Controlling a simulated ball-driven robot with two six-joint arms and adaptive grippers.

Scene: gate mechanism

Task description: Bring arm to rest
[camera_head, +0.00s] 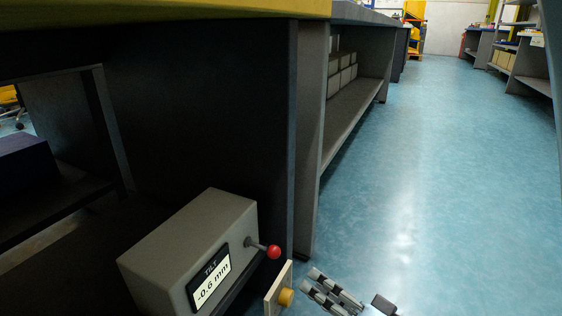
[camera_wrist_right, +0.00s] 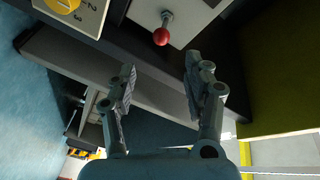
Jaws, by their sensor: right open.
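My right gripper (camera_head: 333,293) is at the bottom of the head view, just right of a pale plate with a yellow knob (camera_head: 286,297). In the right wrist view the two fingers of my right gripper (camera_wrist_right: 158,85) stand apart with nothing between them. A grey box (camera_head: 190,240) with a display reading -0.6 mm carries a lever with a red ball (camera_head: 274,252). The red ball (camera_wrist_right: 161,37) also shows in the right wrist view, beyond the fingertips and apart from them. My left gripper is not in view.
A dark bench with a yellow top (camera_head: 150,12) stands at the left, over the grey box. A shelf with several pale boxes (camera_head: 342,75) stands behind it. The blue floor (camera_head: 430,180) at the right is clear.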

